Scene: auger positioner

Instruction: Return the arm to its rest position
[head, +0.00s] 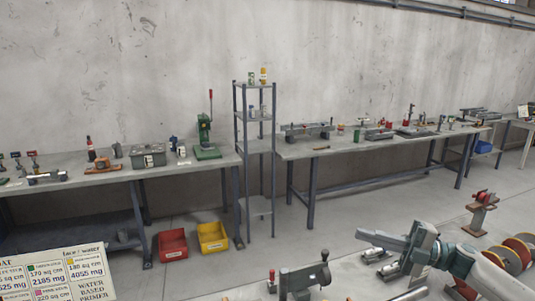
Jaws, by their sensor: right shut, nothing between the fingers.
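My right arm (480,271) comes in from the lower right over a near grey bench (345,277). My right gripper (368,237) points left, above the bench, with its fingers together and nothing held. Metal cylinders (374,255) lie on the bench just below the gripper. I cannot tell how far the gripper is above them. My left gripper is not in view.
A dark grey clamp-like device (305,279) stands on the near bench, left of my gripper. Orange-rimmed reels (505,259) and a red-topped tool on a wooden stand (481,212) are at the right. A signboard (55,277) fills the lower left. Open floor (290,245) lies behind.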

